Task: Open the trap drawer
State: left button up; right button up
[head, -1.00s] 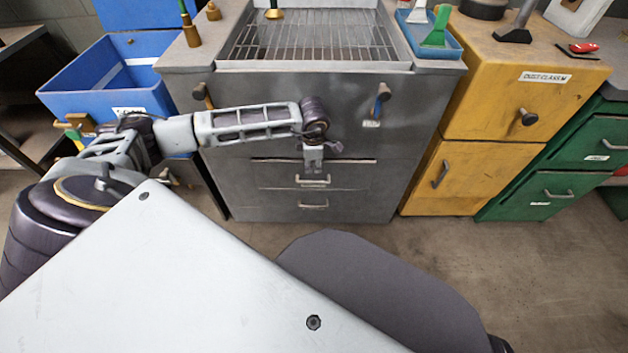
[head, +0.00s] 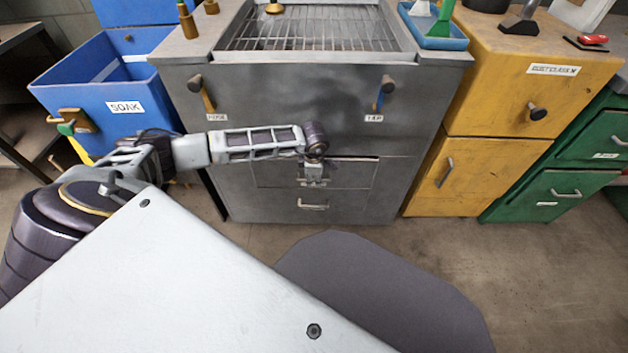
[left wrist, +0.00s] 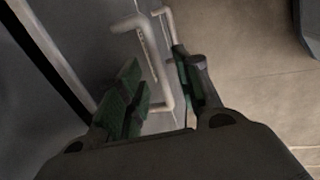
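The grey cabinet has two low drawers, and no readable label marks either as the trap drawer. The upper drawer (head: 350,172) looks shut, with a thin dark gap along its top edge. My left gripper (head: 313,180) is at this drawer's handle and mostly hides it. In the left wrist view my left gripper (left wrist: 155,88) is open, with green-padded fingers on either side of a pale bar handle (left wrist: 150,60). I cannot tell whether the pads touch it. The lower drawer (head: 350,207) is shut, its handle (head: 313,205) clear. My right gripper is out of view.
Two knobs (head: 388,82) stick out of the cabinet's front above my arm. A blue open bin (head: 125,107) labelled SOAK is at the left. Yellow (head: 490,175) and green (head: 548,192) cabinets stand at the right. The floor before them is clear.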

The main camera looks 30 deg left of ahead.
pick_arm(q)
jog(key=shift+w+a+f, duration=0.1)
jog(key=shift+f, duration=0.5)
grip_shut()
